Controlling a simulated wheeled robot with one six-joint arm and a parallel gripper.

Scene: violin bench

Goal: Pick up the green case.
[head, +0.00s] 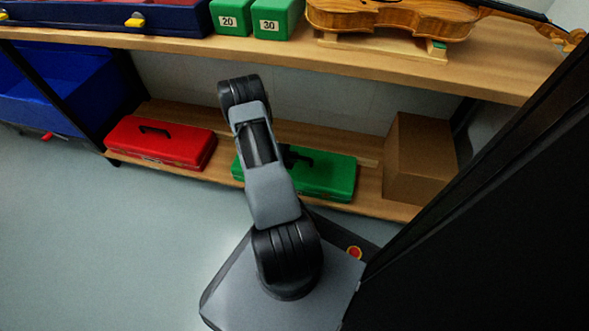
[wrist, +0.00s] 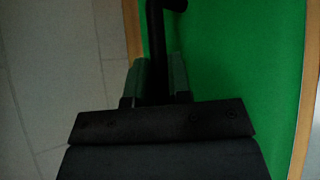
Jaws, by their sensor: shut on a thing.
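The green case (head: 328,177) lies on the lower wooden shelf in the head view, partly hidden behind my arm. Its black handle (head: 299,158) shows on its top. In the wrist view the case's green lid (wrist: 240,60) fills the right side. My gripper (wrist: 157,82) is shut on the black handle (wrist: 156,30), which runs up between its two fingers. In the head view my gripper is hidden behind my arm. The case appears to rest on the shelf.
A red case (head: 160,146) lies left of the green case on the lower shelf (head: 375,205), and a cardboard box (head: 420,160) stands right of it. The upper shelf (head: 390,68) above holds a violin (head: 395,18) and green boxes (head: 275,20). A blue bin (head: 50,95) is at far left.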

